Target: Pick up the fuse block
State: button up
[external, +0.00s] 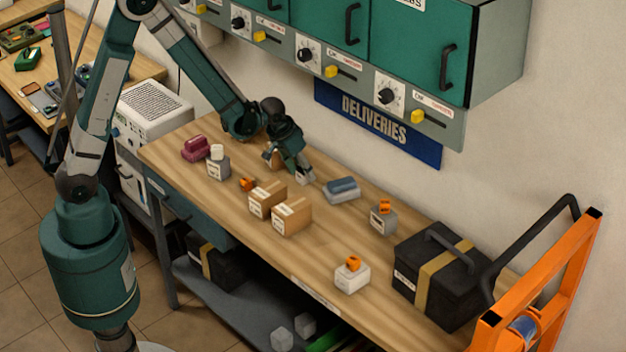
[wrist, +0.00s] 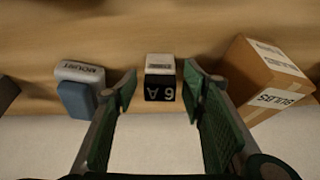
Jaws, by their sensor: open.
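A small block with a white top and a black face marked "6 A", which looks like the fuse block (wrist: 160,80), stands on the wooden bench in the wrist view. My gripper (wrist: 158,86) is open, with one green finger on each side of the block and visible gaps. In the external view my gripper (external: 288,164) points down at the back of the bench. A small pale block (external: 305,175) shows at its fingertips there, partly hidden; it appears to be the same block.
A cardboard box (wrist: 265,75) stands close to the right finger; a grey-and-blue block (wrist: 78,90) is at left. The external view shows two cardboard boxes (external: 280,208), a black case (external: 440,275) and cabinets (external: 410,60) overhead.

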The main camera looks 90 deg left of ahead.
dwell(0.4)
jog(key=c, duration=1)
jog(key=shift+r, duration=0.15)
jog(key=shift+r+p, duration=0.45)
jog(key=shift+r, duration=4.45)
